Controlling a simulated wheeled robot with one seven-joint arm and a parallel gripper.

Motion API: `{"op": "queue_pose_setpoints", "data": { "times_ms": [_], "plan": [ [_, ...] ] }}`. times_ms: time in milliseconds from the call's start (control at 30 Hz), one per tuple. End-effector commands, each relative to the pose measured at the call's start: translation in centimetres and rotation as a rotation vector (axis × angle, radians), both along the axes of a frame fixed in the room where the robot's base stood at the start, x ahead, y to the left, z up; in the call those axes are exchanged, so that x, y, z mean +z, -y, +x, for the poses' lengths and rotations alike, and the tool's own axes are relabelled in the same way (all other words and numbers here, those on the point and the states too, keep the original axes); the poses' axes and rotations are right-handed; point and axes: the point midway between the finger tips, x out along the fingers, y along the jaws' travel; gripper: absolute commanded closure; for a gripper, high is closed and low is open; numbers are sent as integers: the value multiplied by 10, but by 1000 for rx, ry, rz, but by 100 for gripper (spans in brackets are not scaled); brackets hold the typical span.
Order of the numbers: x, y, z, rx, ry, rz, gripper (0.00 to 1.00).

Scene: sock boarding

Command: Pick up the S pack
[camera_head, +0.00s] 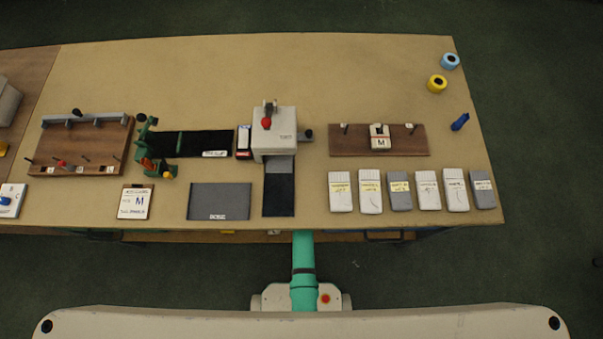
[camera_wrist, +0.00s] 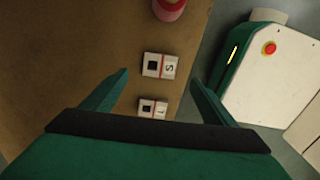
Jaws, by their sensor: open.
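In the wrist view the S pack (camera_wrist: 158,65) is a small white block with a black square, a red stripe and the letter S. It lies on a brown surface (camera_wrist: 95,40). My gripper (camera_wrist: 159,76) is open and empty, its two green fingers spread. The S pack appears between the fingertips, beyond them, and they do not seem to touch it. A similar pack (camera_wrist: 152,108) lies nearer the palm, its letter hard to read. In the head view I cannot pick out my gripper or the S pack.
A red-topped round object (camera_wrist: 168,8) stands just beyond the S pack. In the head view the workbench (camera_head: 380,70) holds a press machine (camera_head: 274,140), a pegged board (camera_head: 345,148) with an M pack (camera_head: 380,140), and several flat white and grey packets (camera_head: 428,190).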

Motion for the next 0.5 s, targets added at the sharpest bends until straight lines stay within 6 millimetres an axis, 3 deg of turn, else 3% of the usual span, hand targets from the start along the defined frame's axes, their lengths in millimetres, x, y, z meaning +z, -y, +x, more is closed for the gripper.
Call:
{"op": "queue_pose_setpoints", "data": {
  "times_ms": [200,500],
  "plan": [
    [-31,-1,0,-1,0,0,20],
    [-50,-2,-1,-1,1,0,20]
  ]
}}
